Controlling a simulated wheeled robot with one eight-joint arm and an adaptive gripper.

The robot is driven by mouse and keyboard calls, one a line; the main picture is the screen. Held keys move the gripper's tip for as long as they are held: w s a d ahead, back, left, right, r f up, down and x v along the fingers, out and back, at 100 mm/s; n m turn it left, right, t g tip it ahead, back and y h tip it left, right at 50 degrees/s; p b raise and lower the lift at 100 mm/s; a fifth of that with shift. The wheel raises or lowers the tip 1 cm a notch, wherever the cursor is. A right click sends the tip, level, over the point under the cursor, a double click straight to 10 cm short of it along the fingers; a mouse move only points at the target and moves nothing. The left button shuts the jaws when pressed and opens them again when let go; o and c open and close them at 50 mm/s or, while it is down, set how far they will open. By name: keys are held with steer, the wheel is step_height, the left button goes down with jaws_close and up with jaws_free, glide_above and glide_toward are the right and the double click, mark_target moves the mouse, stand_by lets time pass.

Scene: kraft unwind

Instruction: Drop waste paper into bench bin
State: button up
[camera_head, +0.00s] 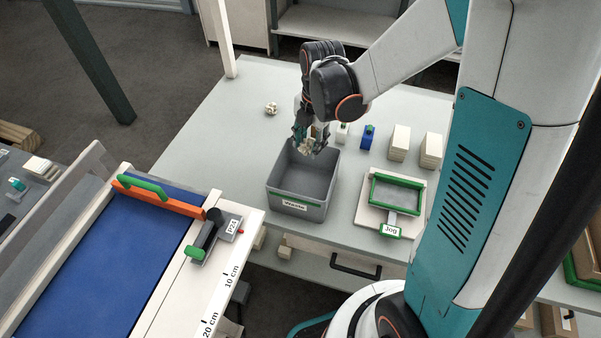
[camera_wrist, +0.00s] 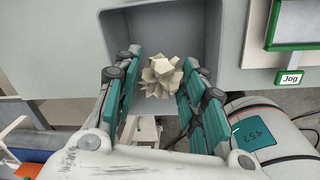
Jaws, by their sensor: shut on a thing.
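The waste paper (camera_wrist: 160,76) is a crumpled cream ball between the two teal finger pads of my gripper (camera_wrist: 154,84) in the wrist view. My gripper is shut on it. In the head view my gripper (camera_head: 311,141) is above the back part of the grey bench bin (camera_head: 297,207), labelled "Waste". The bin's grey inside (camera_wrist: 160,22) shows behind the paper in the wrist view. A second crumpled paper ball (camera_head: 271,108) lies on the bench, behind and left of the bin.
On the grey bench (camera_head: 225,120), a green-rimmed tray (camera_head: 397,193) labelled "Jog" stands right of the bin. A blue item (camera_head: 367,137) and cream block stacks (camera_head: 400,142) stand behind it. A blue-surfaced table (camera_head: 110,258) with an orange and green bar is at left.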

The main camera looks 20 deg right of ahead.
steer(key=shift+s+f+b, duration=0.1)
steer(key=shift+f+b, duration=0.35)
steer(key=shift+f, duration=0.2)
step_height(320, 180, down, 4)
steer(key=b, duration=0.3)
steer(key=shift+f, duration=0.2)
steer(key=o, duration=0.8)
steer(key=shift+c, duration=0.2)
steer(key=shift+r, duration=0.15)
steer(key=r, duration=0.7)
steer(key=s+r, duration=0.1)
steer(key=r, duration=0.3)
steer(key=shift+d+r, duration=0.25)
steer(key=shift+r, duration=0.1)
steer(key=shift+s, duration=0.1)
